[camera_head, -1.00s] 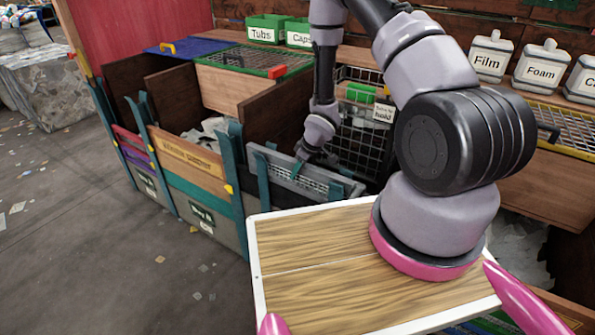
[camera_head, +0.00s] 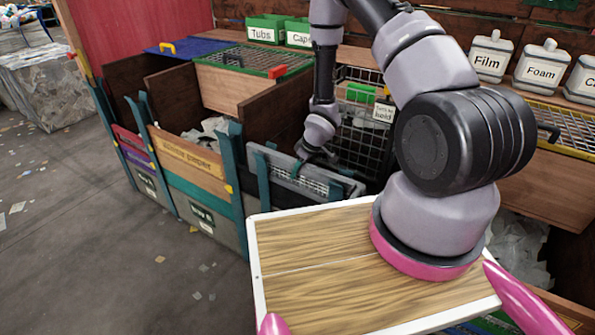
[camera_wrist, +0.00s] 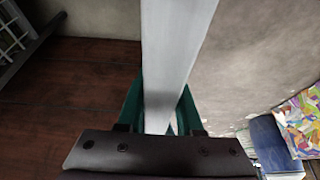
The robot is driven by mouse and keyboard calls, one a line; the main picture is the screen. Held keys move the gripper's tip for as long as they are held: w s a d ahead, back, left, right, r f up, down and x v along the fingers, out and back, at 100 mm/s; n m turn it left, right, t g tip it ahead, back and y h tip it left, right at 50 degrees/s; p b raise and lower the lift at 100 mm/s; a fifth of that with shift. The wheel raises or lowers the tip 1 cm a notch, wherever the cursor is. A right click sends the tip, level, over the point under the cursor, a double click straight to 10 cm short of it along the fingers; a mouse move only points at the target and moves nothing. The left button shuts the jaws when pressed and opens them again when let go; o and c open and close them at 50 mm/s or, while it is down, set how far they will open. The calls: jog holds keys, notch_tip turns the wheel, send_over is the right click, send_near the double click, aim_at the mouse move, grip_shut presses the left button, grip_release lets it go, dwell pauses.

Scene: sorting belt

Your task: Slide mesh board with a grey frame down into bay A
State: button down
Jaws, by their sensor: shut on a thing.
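The mesh board with a grey frame (camera_head: 288,163) stands nearly upright between teal posts at the front of the rightmost visible bay. Its top rail looks slightly tilted, lower at the right. My gripper (camera_head: 302,164) is shut on this top rail from above, near its middle. In the wrist view the teal fingers of my gripper (camera_wrist: 163,118) lie on either side of the pale grey rail (camera_wrist: 175,55). I cannot read which bay letter belongs here.
To the left, a bay holds an orange-brown board (camera_head: 187,157) above a teal one. A teal post (camera_head: 234,180) stands left of the mesh board. A black wire grid (camera_head: 358,140) is behind my gripper. Lidded jars (camera_head: 490,57) stand at back right. The floor at left is open.

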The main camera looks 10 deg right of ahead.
notch_tip(320, 180, up, 21)
dwell(0.4)
